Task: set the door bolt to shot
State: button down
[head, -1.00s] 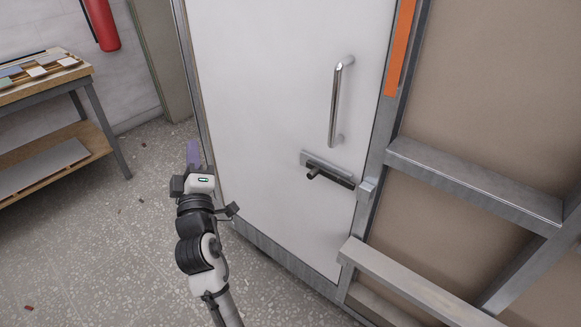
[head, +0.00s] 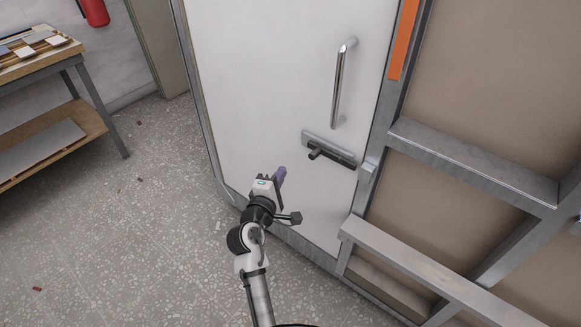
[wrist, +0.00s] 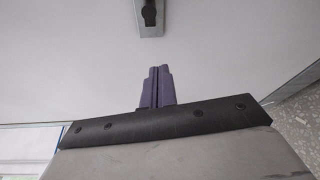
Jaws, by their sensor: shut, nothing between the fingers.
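The door bolt (head: 330,149) is a grey metal plate with a dark bar and a short knob, mounted low on the white door (head: 270,75) below its handle. The bar's right end lies near a small metal keeper (head: 367,172) on the frame; whether it enters the keeper I cannot tell. My gripper (head: 281,175) has purple fingers and is to the lower left of the bolt, apart from it. In the wrist view the purple fingers (wrist: 157,87) are shut together and empty, with part of the bolt (wrist: 149,15) ahead at the top edge.
A chrome pull handle (head: 341,83) stands out above the bolt. Metal frame rails (head: 470,172) project to the right of the door. A workbench (head: 45,60) stands at the left. The floor (head: 150,220) between is mostly clear.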

jog(key=w+d+p, duration=0.3)
jog(key=w+d, duration=0.2)
jog(key=w, duration=0.1)
jog(key=shift+d+p, duration=0.4)
jog(key=shift+w+r, duration=0.1)
